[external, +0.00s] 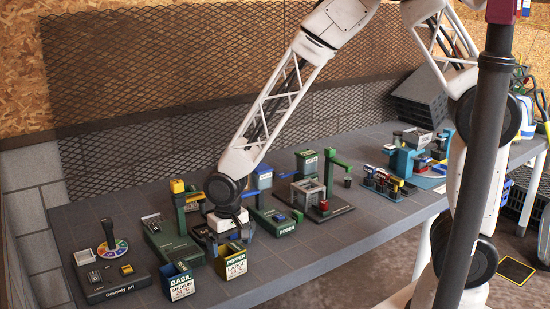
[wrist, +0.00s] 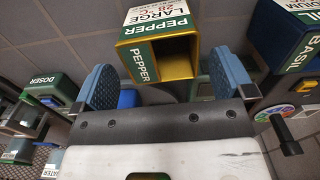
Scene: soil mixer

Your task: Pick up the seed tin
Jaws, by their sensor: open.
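Two open-topped labelled tins stand at the table's front edge; I cannot tell which is the seed tin. The green and yellow PEPPER LARGE tin (external: 236,264) is just in front of my gripper (external: 230,226). In the wrist view, the PEPPER tin (wrist: 160,48) is at top centre, and the BASIL tin (wrist: 292,45) at upper right. My gripper (wrist: 165,78) has its blue fingers wide apart, with the PEPPER tin beyond their tips. A blue part (wrist: 129,98) shows between the fingers, mostly hidden.
Green machine stations crowd my gripper, including a DOSER unit (external: 285,232) on the right and a green base (external: 172,238) on the left. Bare table lies to the right front.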

